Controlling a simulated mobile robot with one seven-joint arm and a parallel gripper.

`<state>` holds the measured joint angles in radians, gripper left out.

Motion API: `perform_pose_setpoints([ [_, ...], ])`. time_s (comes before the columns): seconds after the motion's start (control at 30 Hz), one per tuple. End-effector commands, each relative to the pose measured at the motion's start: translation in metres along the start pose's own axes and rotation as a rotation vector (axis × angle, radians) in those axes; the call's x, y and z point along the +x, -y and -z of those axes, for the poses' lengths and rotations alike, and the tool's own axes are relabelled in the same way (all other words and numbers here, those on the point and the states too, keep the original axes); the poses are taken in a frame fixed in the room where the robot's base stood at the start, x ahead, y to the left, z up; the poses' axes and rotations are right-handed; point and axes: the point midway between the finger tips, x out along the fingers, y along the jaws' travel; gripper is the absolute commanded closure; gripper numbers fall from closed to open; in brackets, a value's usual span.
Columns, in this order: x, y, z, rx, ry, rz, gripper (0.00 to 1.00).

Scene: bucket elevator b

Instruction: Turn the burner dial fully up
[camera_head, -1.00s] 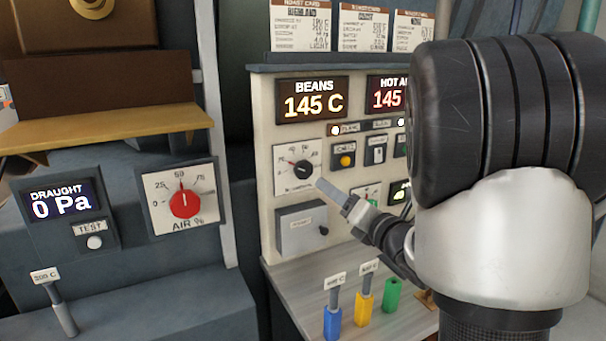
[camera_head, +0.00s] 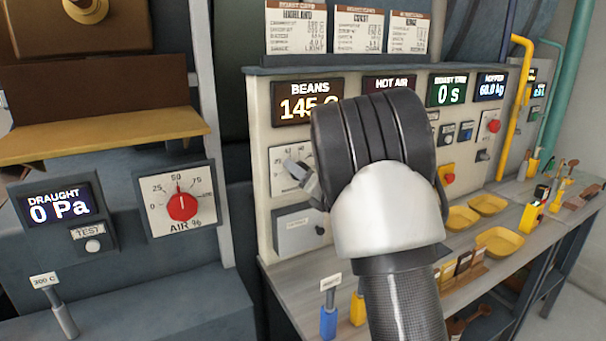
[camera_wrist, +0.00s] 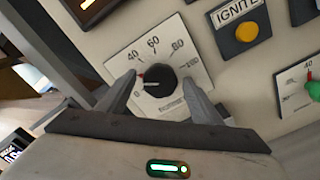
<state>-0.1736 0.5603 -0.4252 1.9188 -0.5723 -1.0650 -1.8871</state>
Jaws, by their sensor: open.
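The black round dial (camera_wrist: 160,80) sits on a white square scale plate (camera_wrist: 185,58) in the wrist view. Its white line points left, toward the low end of the scale; 40, 60 and 80 run around the top. The small label under it is too small to read. My gripper (camera_wrist: 160,92) is open, with one finger on each side of the dial; whether they touch it I cannot tell. In the head view, my gripper (camera_head: 303,180) is in front of the scale plate (camera_head: 277,160) and hides the dial.
A yellow IGNITE button (camera_wrist: 246,33) is right of the dial in the wrist view, with a green knob (camera_wrist: 313,89) lower right. In the head view, a grey box (camera_head: 298,232) is below the plate. A red AIR % dial (camera_head: 183,206) is on a separate panel at left.

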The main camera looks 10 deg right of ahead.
Motion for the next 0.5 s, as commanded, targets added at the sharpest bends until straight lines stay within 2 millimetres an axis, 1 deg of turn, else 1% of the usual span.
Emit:
perform_pose_setpoints([
  [0.13, -0.0002, 0.0000, 0.0001, 0.000, 0.000, 0.000, 0.40],
  [0.37, -0.0004, -0.0001, -0.0001, 0.000, 0.000, 0.000, 0.79],
  [0.4, -0.0004, -0.0001, -0.0001, 0.000, 0.000, 0.000, 0.81],
  [0.5, -0.0005, 0.0001, 0.0000, 0.003, 0.000, 0.000, 0.81],
])
